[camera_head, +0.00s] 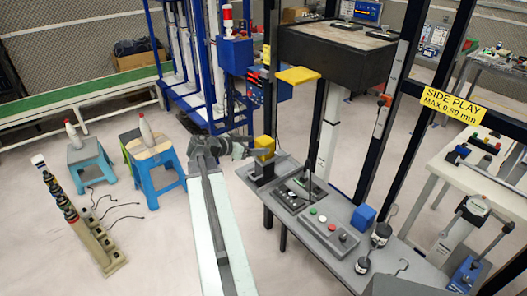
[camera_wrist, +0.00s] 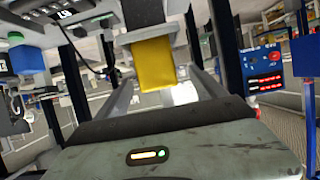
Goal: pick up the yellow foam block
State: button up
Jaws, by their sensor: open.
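The yellow foam block (camera_head: 265,143) sits at the left end of the grey bench, on a dark grey stand (camera_head: 262,172). It also shows in the wrist view (camera_wrist: 153,63), at the upper middle beyond the dark front edge of my wrist. My gripper (camera_head: 254,152) is open and close to the block's left side in the head view. In the wrist view its two grey fingers (camera_wrist: 163,90) reach forward to either side of the block's lower part. I cannot tell whether they touch it.
The grey bench (camera_head: 335,262) holds a panel with coloured buttons (camera_head: 328,229), a blue cube (camera_head: 363,216) and several dark weights. A yellow bracket (camera_head: 297,75) juts out above the block. Dark posts stand close to the bench. A blue stool (camera_head: 155,163) stands left of my arm.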

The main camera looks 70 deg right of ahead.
aim_at(270, 144)
jog(key=shift+b+x, duration=0.4)
jog(key=shift+x, duration=0.75)
jog(key=shift+b+x, duration=0.8)
jog(key=shift+x, duration=1.95)
jog(key=shift+s+a+r, duration=0.1)
jog(key=shift+s+r, duration=0.05)
jog(key=shift+r, duration=0.05)
jog(key=c, duration=1.5)
jog(key=shift+o, duration=0.2)
